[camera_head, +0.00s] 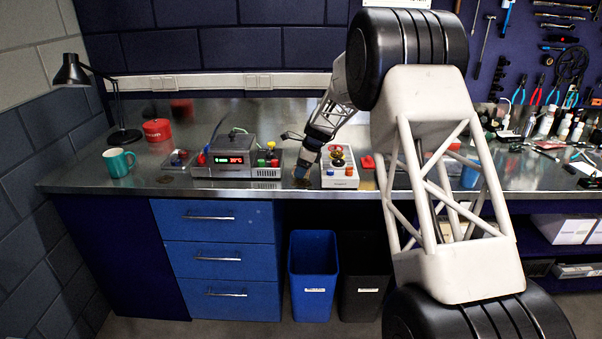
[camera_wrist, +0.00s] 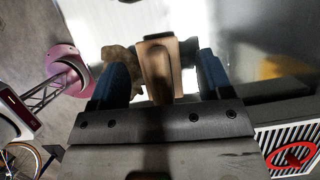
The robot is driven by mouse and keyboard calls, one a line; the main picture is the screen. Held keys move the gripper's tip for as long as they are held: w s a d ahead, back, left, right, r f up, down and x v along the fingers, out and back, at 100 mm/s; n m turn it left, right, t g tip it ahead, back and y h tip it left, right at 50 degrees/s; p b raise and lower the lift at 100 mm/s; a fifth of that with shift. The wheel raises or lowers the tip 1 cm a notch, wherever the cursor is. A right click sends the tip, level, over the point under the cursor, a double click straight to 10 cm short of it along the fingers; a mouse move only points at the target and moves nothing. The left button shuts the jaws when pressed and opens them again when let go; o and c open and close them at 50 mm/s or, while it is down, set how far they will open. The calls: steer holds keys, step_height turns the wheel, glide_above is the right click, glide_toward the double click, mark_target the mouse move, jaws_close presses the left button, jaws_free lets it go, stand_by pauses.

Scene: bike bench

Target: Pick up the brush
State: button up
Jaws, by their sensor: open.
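A tan, wooden-looking piece (camera_wrist: 160,65), which seems to be the brush, stands between the two blue fingers of my gripper (camera_wrist: 161,80) in the wrist view. Gaps show on both sides of it, so the open fingers do not appear to close on it. A rough brown patch (camera_wrist: 118,58) shows by the left finger; I cannot tell if it is part of the brush. In the head view my gripper (camera_head: 303,170) points down at the bench's front edge, just left of the white control box. A small brown bit (camera_head: 301,183) shows below it.
The white control box (camera_head: 340,179) with colored knobs stands close on the right. A teal mug (camera_head: 118,162), a red tin (camera_head: 157,130) and a black lamp (camera_head: 125,136) stand farther left on the steel bench (camera_head: 75,183).

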stand_by(0.4)
steer(key=c, duration=1)
steer(key=shift+r, duration=0.15)
steer(key=shift+r, duration=0.8)
steer(key=shift+s+r, duration=0.1)
steer(key=shift+r, duration=0.85)
steer(key=s+d, duration=0.1)
steer(key=s, duration=0.4)
steer(key=s+d+r, duration=0.1)
steer(key=s, duration=0.4)
steer(key=s+d, duration=0.1)
steer(key=s, duration=0.4)
steer(key=shift+s+d+r, duration=0.15)
steer(key=shift+s, duration=0.1)
steer(key=shift+w, duration=0.1)
